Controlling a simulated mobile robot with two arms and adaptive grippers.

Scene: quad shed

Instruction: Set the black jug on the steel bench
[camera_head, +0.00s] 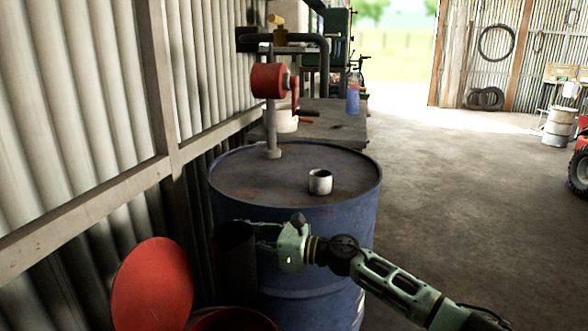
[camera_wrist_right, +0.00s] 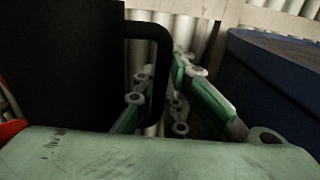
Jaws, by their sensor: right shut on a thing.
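The black jug (camera_head: 235,262) is beside the left side of the blue drum, below the drum's top, and looks upright. My right gripper (camera_head: 262,236) reaches in from the right across the front of the drum and is shut on the jug's handle. In the right wrist view the jug's dark body (camera_wrist_right: 62,65) fills the left, and its handle stands between the fingers (camera_wrist_right: 158,98). A grey bench (camera_head: 345,127), which looks like the steel bench, stands behind the drum along the wall. My left gripper is not in view.
The blue drum (camera_head: 230,178) carries a red hand pump (camera_head: 268,80) and a white cup (camera_head: 320,182). A red lid (camera_head: 153,285) stands at the lower left. A white container (camera_head: 287,121) and a blue bottle (camera_head: 352,98) are at the bench. Open floor lies right.

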